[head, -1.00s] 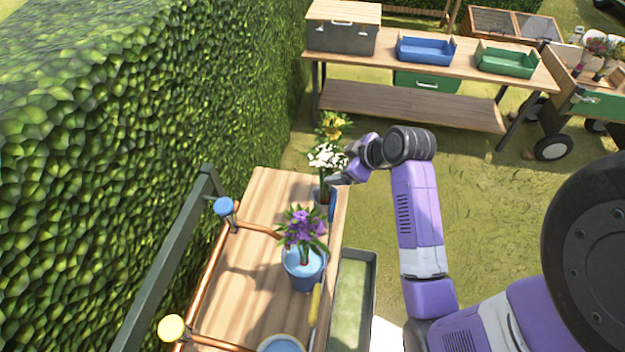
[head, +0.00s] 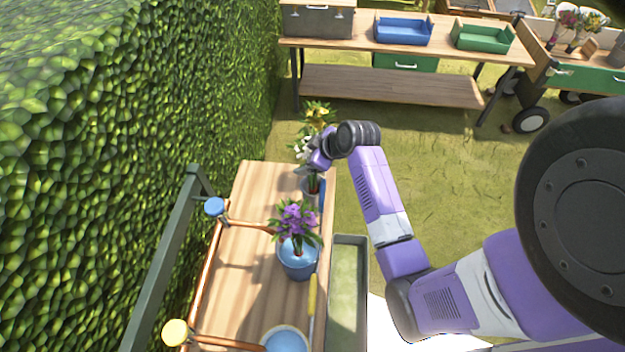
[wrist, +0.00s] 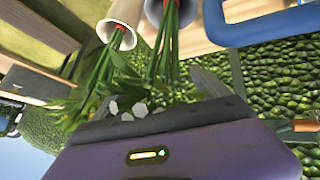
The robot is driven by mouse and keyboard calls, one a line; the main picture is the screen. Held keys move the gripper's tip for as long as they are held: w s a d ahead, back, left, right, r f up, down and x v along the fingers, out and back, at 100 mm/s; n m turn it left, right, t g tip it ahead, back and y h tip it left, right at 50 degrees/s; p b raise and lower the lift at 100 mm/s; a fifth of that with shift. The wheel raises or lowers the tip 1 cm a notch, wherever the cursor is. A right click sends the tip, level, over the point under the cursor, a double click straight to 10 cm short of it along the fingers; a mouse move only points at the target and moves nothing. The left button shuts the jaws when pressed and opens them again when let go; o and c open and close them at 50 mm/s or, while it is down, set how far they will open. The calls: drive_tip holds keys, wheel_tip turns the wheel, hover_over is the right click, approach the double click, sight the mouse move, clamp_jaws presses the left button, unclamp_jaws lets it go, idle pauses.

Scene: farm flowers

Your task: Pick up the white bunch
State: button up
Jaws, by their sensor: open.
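The white bunch (head: 299,150) stands upright in a grey pot (head: 312,187) at the far end of the wooden bench. In the wrist view its white blooms (wrist: 130,110) show just past my gripper's dark edge, with green stems running into the grey pot (wrist: 182,10). My gripper (head: 306,168) is open at the right side of the bunch, close to it, and covers part of it in the head view. One grey finger shows beside the stems in the wrist view. Whether the stems are between the fingers, I cannot tell.
A yellow bunch (head: 319,114) is just behind the white one. A purple bunch (head: 297,217) in a blue pot (head: 298,262) stands nearer on the bench (head: 245,270). A hedge (head: 90,150) closes off the left.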

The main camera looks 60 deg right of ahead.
clamp_jaws()
idle(0.3)
wheel_tip(320, 180, up, 20)
drive_tip(key=b, duration=0.2)
idle(0.6)
